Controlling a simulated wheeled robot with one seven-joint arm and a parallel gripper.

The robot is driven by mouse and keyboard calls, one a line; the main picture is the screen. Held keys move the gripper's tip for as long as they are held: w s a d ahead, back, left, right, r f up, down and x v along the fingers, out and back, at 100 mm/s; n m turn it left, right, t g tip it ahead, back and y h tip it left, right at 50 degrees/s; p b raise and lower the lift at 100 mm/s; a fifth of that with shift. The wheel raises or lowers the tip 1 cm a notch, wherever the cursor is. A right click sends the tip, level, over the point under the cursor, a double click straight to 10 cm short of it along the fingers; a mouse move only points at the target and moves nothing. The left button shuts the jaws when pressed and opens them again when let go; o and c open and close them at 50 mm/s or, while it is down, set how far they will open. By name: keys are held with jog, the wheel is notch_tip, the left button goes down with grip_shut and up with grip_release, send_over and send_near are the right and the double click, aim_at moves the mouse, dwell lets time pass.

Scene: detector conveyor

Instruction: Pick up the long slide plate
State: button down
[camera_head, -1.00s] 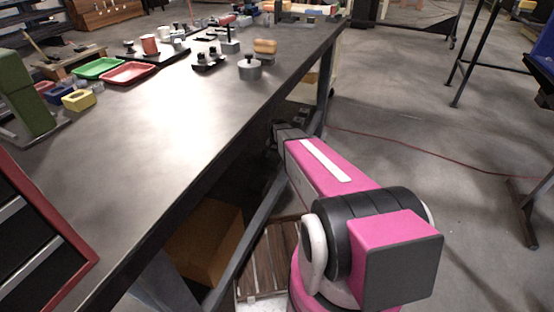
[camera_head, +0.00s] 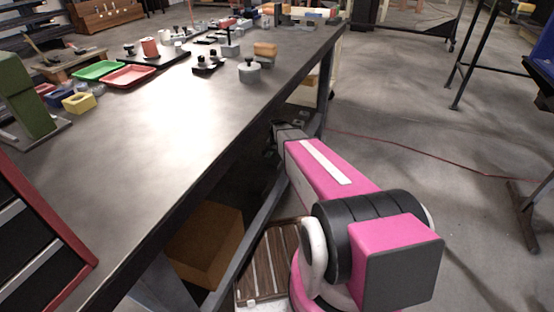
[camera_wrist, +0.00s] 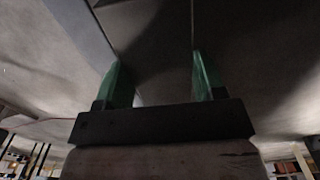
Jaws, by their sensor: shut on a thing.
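In the wrist view, the two green fingers of my gripper (camera_wrist: 157,68) stand apart on either side of a broad dark grey strip (camera_wrist: 152,35). This strip, which I take for the long slide plate, runs between them to the top edge. Its far end is out of view, and the finger contact is dim. In the head view, my pink arm reaches to the table's right edge. My gripper is mostly hidden there, below tabletop height, and I cannot make out the plate.
The long grey table (camera_head: 150,140) fills the left. On it stand a green tray (camera_head: 98,70), a red tray (camera_head: 128,76), a lidded grey pot (camera_head: 249,72) and several small parts. A cardboard box (camera_head: 207,243) is under it. Open floor (camera_head: 430,130) lies right, crossed by a red cable.

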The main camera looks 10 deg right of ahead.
aim_at(277, 157)
notch_tip(277, 157, up, 3)
jog(key=shift+s+a, duration=0.1)
jog(key=s+a+r, duration=0.5)
jog(key=a+r, duration=0.1)
jog(key=a, duration=0.4)
jog(key=shift+s+r, duration=0.2)
jog(key=shift+r, duration=0.1)
